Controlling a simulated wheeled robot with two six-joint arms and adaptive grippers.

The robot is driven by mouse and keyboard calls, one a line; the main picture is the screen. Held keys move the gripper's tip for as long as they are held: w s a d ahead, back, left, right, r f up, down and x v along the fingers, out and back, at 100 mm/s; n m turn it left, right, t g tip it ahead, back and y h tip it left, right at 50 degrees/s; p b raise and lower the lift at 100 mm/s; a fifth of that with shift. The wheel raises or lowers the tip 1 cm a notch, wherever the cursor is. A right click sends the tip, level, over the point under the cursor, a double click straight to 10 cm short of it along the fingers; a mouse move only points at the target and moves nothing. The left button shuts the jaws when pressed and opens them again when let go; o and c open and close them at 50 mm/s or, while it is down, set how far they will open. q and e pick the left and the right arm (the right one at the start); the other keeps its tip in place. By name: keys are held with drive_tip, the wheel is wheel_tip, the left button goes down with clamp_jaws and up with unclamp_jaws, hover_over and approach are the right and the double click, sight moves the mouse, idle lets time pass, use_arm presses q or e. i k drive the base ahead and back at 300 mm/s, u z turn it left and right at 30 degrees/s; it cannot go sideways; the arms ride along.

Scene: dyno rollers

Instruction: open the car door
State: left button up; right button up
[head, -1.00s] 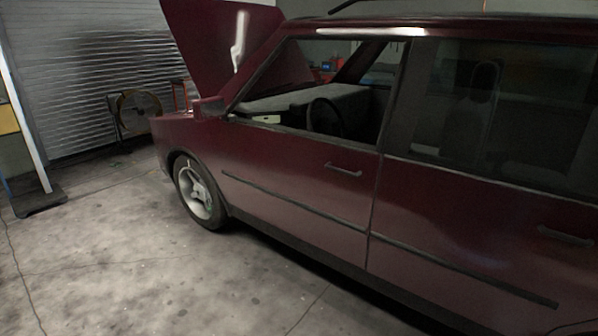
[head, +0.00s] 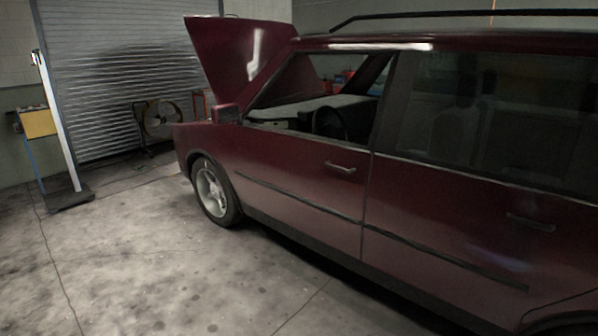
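A dark red car (head: 420,262) fills the right half of the head view, its front pointing to the left and away. Its front door (head: 300,180) is shut, with the window opening above it clear enough to show the steering wheel. The front door handle (head: 340,168) is a small bar near the door's rear edge. The rear door (head: 450,215) is also shut, with its handle (head: 530,222) further right. Neither of my grippers is in view.
The raised hood (head: 235,55) stands at the car's front. A fan (head: 160,118) stands by the grey roller shutter (head: 120,60). A post on a dark base (head: 70,197) and a yellow box (head: 38,123) stand at left. The concrete floor (head: 150,260) beside the car is clear.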

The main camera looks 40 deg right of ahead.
sight(316, 186)
drive_tip(key=z, duration=0.2)
drive_tip(key=i, duration=1.15)
drive_tip(key=z, duration=0.8)
drive_tip(key=i, duration=0.95)
drive_tip(key=z, duration=1.5)
drive_tip(key=i, duration=0.7)
drive_tip(key=z, duration=0.8)
